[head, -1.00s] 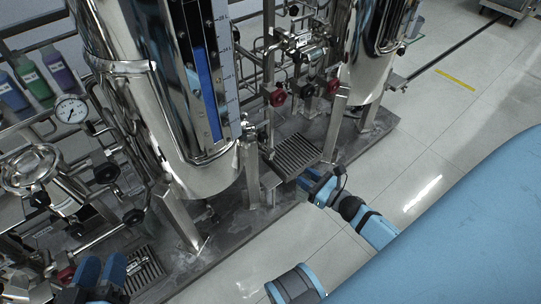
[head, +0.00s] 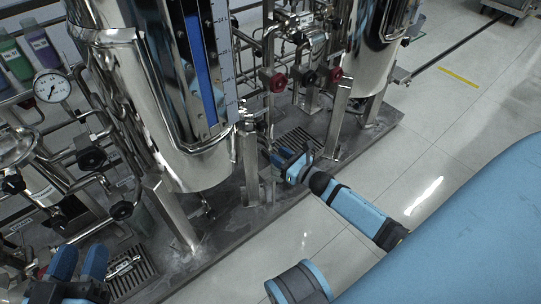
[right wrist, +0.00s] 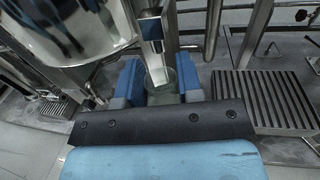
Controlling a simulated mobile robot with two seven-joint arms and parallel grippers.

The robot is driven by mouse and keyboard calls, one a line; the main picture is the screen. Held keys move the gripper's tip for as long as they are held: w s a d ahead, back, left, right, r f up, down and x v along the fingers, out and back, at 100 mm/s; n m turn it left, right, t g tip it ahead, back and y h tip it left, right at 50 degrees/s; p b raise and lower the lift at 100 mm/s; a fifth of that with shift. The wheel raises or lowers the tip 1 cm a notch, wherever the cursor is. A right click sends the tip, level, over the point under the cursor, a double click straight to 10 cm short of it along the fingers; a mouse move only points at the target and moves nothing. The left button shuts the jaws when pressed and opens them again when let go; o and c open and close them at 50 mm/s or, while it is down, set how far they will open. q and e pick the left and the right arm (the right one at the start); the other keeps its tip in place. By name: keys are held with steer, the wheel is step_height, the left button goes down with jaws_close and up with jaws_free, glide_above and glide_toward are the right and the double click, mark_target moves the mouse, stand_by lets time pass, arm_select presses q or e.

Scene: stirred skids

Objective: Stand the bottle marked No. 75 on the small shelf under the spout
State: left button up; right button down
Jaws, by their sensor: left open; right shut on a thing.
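My right gripper (head: 288,166) is beside a steel leg of the large tank, low over the skid. In the right wrist view its blue fingers (right wrist: 160,88) are shut on a greenish, see-through bottle (right wrist: 180,83). A square metal piece (right wrist: 150,28) hangs close above or in front of the bottle; I cannot tell whether it is the spout. The bottle's label and base are hidden, so its number cannot be read. The small shelf cannot be made out under the gripper. My left gripper (head: 80,265) is open and empty at the lower left.
A slatted grate (head: 297,141) lies just beyond the right gripper; another (head: 132,272) is near the left one. A large steel tank (head: 170,110) stands close by. Green (head: 14,58) and purple (head: 41,48) bottles stand at far left.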

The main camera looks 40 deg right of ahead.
steer(key=b+x, duration=0.1)
steer(key=x, duration=0.3)
steer(key=shift+w+b, duration=0.25)
steer(key=shift+b, duration=0.05)
steer(key=shift+s+f+b, duration=0.25)
steer(key=shift+f+b, duration=0.2)
steer(key=shift+f, duration=0.4)
arm_select(q)
steer(key=shift+w+a+r+m+t, duration=0.1)
steer(key=shift+w+a+m+t, duration=0.35)
steer(key=shift+m, duration=0.45)
arm_select(e)
steer(key=c, duration=0.8)
jaws_free()
arm_select(q)
steer(key=shift+d, duration=0.1)
arm_select(e)
steer(key=p, duration=0.4)
glide_toward(270, 150)
step_height(270, 150, down, 2)
arm_select(q)
steer(key=n, duration=0.1)
steer(key=s+d+n+g, duration=0.1)
steer(key=shift+s+f+n, duration=0.3)
steer(key=shift+n, duration=0.1)
arm_select(e)
steer(key=shift+s+d+f, duration=0.15)
steer(key=shift+s+d, duration=0.35)
steer(key=shift+s, duration=0.25)
